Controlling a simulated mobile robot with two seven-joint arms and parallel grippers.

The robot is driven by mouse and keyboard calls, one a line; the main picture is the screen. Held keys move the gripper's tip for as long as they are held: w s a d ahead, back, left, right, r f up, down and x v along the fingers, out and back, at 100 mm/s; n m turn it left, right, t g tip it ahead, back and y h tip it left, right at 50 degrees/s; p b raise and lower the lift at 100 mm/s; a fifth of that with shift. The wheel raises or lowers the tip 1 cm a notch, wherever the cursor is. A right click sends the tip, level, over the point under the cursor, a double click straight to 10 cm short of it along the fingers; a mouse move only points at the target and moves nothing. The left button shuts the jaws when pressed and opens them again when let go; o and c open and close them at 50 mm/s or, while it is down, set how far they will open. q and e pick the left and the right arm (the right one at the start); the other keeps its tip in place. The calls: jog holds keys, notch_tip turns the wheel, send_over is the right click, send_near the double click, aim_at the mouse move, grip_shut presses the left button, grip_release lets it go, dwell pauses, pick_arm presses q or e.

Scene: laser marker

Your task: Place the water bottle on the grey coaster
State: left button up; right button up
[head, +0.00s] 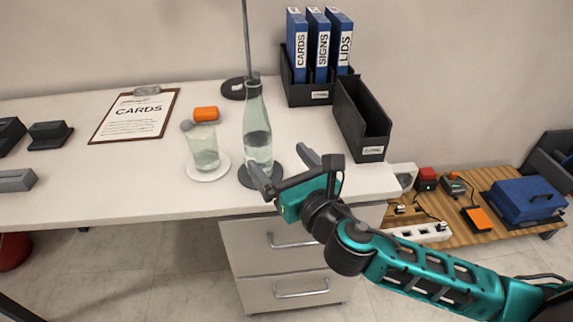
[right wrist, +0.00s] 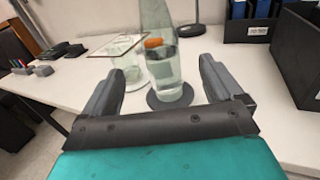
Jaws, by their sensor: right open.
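The water bottle (head: 257,130) is clear glass with water in it. It stands upright on the round dark grey coaster (head: 246,179) near the table's front edge. In the right wrist view the bottle (right wrist: 163,60) stands between and beyond the two fingers, on the coaster (right wrist: 153,101). My right gripper (head: 285,172) is open and empty, just in front of the bottle, with its fingers pointing toward it. I cannot tell whether a finger touches the bottle. My left gripper is not in view.
A glass of water (head: 204,150) stands on a white coaster (head: 208,175) left of the bottle. An orange object (head: 206,114) lies behind it. A lamp pole (head: 247,40) rises behind the bottle. An empty black bin (head: 362,120) stands right. A clipboard (head: 135,115) lies left.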

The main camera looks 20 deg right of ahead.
jog(key=s+f+m+g, duration=0.2)
jog(key=s+f+m, duration=0.2)
jog(key=m, duration=0.7)
jog(key=s+a+f+m+g, duration=0.1)
jog(key=s+f+m, duration=0.3)
jog(key=f+m, duration=0.5)
jog(key=s+a+f+m+g+y, duration=0.1)
jog(key=s+f+m+g, duration=0.3)
jog(key=m, duration=1)
notch_tip(320, 180, down, 3)
jog(key=shift+s+a+r, duration=0.15)
jog(key=shift+s, duration=0.2)
pick_arm(q)
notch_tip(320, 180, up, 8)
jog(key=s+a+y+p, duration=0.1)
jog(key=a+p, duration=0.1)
jog(key=p, duration=0.9)
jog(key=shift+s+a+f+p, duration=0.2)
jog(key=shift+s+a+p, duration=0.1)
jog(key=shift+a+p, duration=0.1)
pick_arm(e)
notch_tip(320, 180, up, 8)
jog(key=s+d, duration=0.1)
jog(key=d, duration=0.1)
jog(key=shift+s+d+f+m+h, duration=0.2)
jog(key=shift+s+d+m+h, duration=0.1)
jog(key=shift+d+h, duration=0.1)
